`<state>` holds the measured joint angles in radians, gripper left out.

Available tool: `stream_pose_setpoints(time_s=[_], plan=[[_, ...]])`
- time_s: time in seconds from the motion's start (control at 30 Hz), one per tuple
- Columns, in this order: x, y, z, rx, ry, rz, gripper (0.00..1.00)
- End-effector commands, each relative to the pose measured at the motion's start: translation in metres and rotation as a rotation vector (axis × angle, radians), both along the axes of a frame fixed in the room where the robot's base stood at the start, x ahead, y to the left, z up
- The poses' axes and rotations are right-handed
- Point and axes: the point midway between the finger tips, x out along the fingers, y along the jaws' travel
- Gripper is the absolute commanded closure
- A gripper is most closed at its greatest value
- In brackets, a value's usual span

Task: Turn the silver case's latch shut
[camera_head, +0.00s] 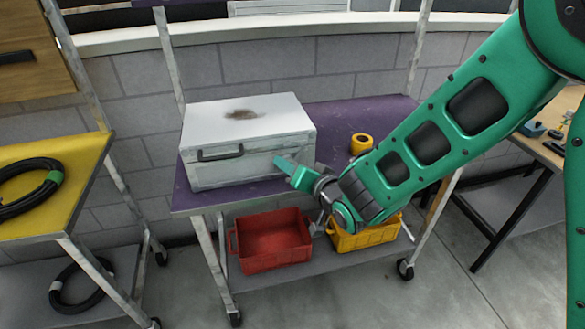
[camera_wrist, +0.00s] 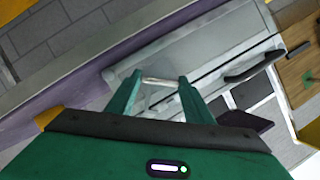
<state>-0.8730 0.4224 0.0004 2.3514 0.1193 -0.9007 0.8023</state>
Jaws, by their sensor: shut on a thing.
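The silver case (camera_head: 225,168) stands on the purple top of a cart, with its lid down and a dark handle (camera_head: 220,153) on its front. My gripper (camera_head: 283,163) is at the right part of the case's front. In the wrist view, the case (camera_wrist: 222,48) fills the upper right and its handle (camera_wrist: 254,67) lies right of my gripper (camera_wrist: 162,82). A thin pale latch (camera_wrist: 160,81) spans between my two green fingertips, and my gripper is shut on it. In the head view my fingers hide the latch, and I cannot tell its angle.
The purple cart top (camera_head: 335,112) holds a yellow tape roll (camera_head: 361,144) right of the case. A red bin (camera_head: 270,241) and a yellow bin (camera_head: 367,236) sit on the lower shelf. A yellow-topped cart (camera_head: 80,150) stands left, a workbench (camera_head: 547,150) right.

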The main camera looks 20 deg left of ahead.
Motion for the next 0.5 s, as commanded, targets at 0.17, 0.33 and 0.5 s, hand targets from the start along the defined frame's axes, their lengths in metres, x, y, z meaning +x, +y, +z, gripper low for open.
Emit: stream_pose_setpoints(time_s=[0.17,0.33,0.5], plan=[[0.0012,-0.0012,0.0006,-0.12,-0.073,-0.004,0.76],[0.001,-0.0002,0.001,-0.246,-0.15,-0.006,0.76],[0.0003,0.0006,0.001,-0.363,-0.221,-0.006,0.76]])
